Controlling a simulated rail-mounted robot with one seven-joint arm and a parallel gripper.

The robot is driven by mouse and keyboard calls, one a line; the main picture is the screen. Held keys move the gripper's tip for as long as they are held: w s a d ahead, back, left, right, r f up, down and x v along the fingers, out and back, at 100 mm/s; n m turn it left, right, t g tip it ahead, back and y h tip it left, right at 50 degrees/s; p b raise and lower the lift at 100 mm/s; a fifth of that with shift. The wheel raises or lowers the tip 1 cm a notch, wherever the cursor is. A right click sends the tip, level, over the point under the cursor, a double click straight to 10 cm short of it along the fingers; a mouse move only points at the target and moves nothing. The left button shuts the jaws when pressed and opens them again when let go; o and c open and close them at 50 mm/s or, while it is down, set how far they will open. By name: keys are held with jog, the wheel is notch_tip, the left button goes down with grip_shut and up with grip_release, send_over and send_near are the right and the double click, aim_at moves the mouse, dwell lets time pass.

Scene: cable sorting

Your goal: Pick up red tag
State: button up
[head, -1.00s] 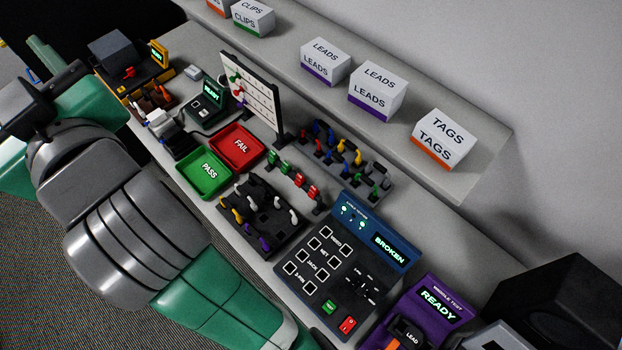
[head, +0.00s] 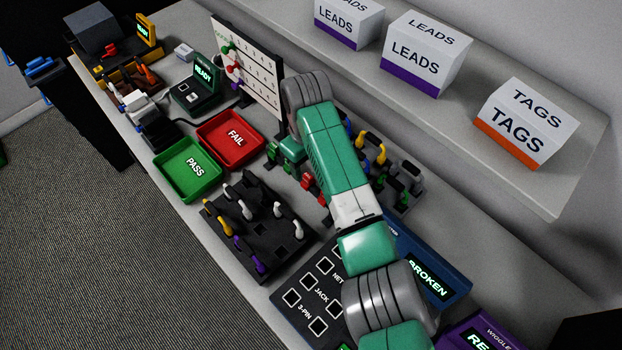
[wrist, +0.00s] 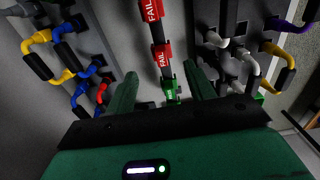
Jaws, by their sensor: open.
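Two red tags marked FAIL show in the wrist view, a nearer one (wrist: 161,56) and one at the top edge (wrist: 151,9). They sit on a dark rail with a green tag (wrist: 170,88) below them. My gripper (wrist: 158,80) is open, its two green fingers on either side of the rail, with nothing held. I cannot tell its exact height above the tags. In the head view my arm covers most of the tag rail; a bit of red tag (head: 308,183) shows beside the arm.
A cable rack (head: 405,185) stands behind my arm, and a black lead rack (head: 270,235) stands in front. The red FAIL tray (head: 230,137), green PASS tray (head: 187,170) and pegboard (head: 247,75) are to the left. The shelf with the TAGS box (head: 525,122) overhangs behind.

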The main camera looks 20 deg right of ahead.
aim_at(308, 176)
jog(key=f, duration=0.4)
jog(key=f+b, duration=0.1)
jog(key=f, duration=0.1)
jog(key=shift+s+a+f, duration=0.1)
jog(key=shift+s+f, duration=0.1)
jog(key=shift+s, duration=0.15)
jog(key=c, duration=1)
notch_tip(308, 176, up, 10)
jog(key=shift+w+r+p, duration=0.1)
jog(key=shift+p, duration=0.8)
jog(key=shift+c, duration=0.2)
notch_tip(308, 176, up, 3)
jog(key=p, duration=0.4)
